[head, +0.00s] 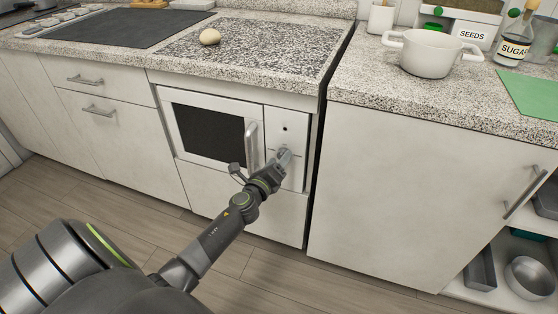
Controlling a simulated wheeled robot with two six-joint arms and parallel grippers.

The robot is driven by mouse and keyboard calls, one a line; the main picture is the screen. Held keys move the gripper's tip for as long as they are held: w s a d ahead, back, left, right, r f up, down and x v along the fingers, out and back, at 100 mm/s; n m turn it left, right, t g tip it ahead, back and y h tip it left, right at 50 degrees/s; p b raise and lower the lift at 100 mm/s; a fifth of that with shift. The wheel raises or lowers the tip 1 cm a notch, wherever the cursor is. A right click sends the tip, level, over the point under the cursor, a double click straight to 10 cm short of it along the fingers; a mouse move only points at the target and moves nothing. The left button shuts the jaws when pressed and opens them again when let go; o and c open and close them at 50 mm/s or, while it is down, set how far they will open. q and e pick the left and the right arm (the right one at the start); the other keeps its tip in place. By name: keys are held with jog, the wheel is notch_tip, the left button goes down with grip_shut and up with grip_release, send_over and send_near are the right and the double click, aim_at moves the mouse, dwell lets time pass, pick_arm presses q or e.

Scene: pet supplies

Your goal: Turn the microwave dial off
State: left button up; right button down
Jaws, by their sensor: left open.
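The white microwave (183,96) is built into the cabinet below the counter. It has a dark window (208,134), a vertical silver handle (252,146) and a white control panel (288,120) on its right side. My left gripper (284,156) is at the lower part of the control panel, right of the handle. It covers the place where the dial seems to be, so I cannot make out the dial or its setting. The left gripper is open; whether it touches the dial cannot be told. My right gripper is not in view.
A white pot (430,54), a sugar bottle (514,46) and a green board (530,92) stand on the right counter. Drawer handles (98,109) stick out at left. The wooden floor (330,285) is clear.

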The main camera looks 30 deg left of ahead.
pick_arm(q)
jog(key=shift+w, duration=0.5)
jog(key=c, duration=1)
jog(key=shift+b, duration=0.3)
